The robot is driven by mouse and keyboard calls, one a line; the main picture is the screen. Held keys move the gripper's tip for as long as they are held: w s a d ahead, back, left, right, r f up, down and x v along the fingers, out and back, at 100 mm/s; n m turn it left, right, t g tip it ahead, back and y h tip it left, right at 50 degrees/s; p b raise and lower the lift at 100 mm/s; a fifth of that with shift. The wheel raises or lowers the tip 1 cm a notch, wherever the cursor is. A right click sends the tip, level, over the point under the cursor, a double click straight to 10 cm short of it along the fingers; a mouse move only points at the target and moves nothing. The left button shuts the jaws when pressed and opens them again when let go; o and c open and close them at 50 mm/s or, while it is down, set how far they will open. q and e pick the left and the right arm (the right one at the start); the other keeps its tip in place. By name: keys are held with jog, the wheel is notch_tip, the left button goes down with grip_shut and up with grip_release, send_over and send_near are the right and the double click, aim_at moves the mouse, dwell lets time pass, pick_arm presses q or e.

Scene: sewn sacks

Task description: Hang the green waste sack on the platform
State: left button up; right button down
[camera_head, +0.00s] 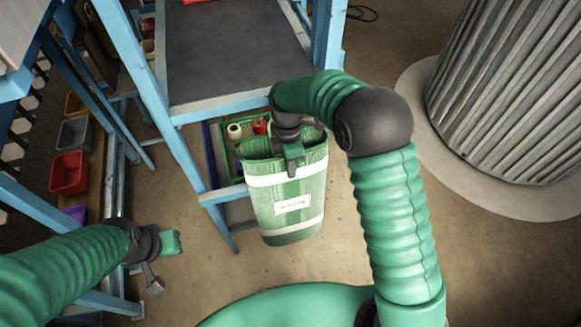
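The green waste sack (287,225) with two pale bands and a white label hangs upright below the front edge of the platform. The platform (225,60) has a dark grey top and a blue frame. My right gripper (291,165) is at the sack's top rim and looks shut on it; its inner finger is hidden. Whether the sack touches the platform's frame cannot be told. My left gripper (163,262) is low at the left, apart from the sack and holding nothing visible; its finger opening is unclear.
A green crate (228,155) with several bottles or rolls stands behind the sack. Red (69,174), grey and yellow bins sit on a rack at the left. A ribbed grey column (510,95) stands at the right. The floor right of the sack is clear.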

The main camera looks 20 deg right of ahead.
jog(key=shift+w, duration=0.1)
jog(key=shift+w+p, duration=0.35)
jog(key=shift+w, duration=0.55)
dwell(0.3)
jog(key=shift+w+f, duration=0.1)
jog(key=shift+w, duration=0.65)
jog(key=shift+f, duration=0.15)
jog(key=shift+w+f, duration=0.15)
jog(key=shift+f, duration=0.1)
dwell(0.6)
